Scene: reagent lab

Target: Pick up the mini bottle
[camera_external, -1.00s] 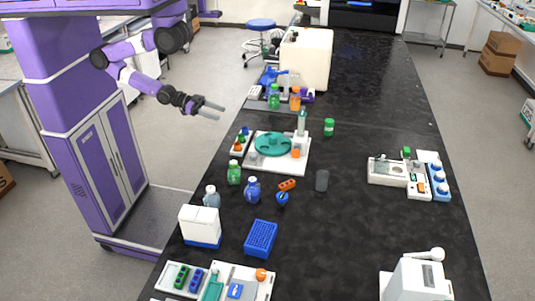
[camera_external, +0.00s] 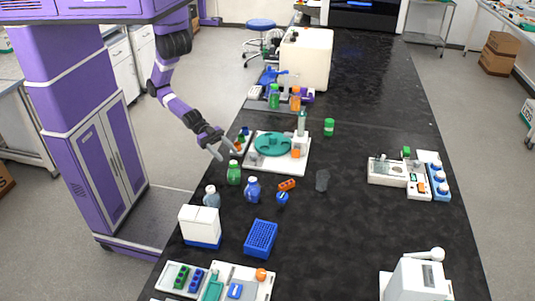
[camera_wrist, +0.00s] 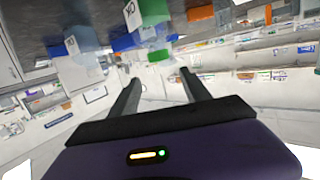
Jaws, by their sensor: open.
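Several small bottles stand on the black bench, and I cannot tell which one is meant by the mini bottle. A green bottle (camera_external: 234,174), a blue round bottle (camera_external: 253,190) and a pale clear bottle (camera_external: 212,197) stand near the bench's left edge. My gripper (camera_external: 227,149) is open and empty, just behind the green bottle and apparently above it. In the wrist view my gripper (camera_wrist: 160,78) shows both fingers spread with nothing between them. A green object (camera_wrist: 158,55) shows beyond the fingertips, too blurred to name.
A white board with a teal disc (camera_external: 273,144) stands right of my gripper. A white-and-blue box (camera_external: 200,227) and a blue rack (camera_external: 261,239) stand nearer.

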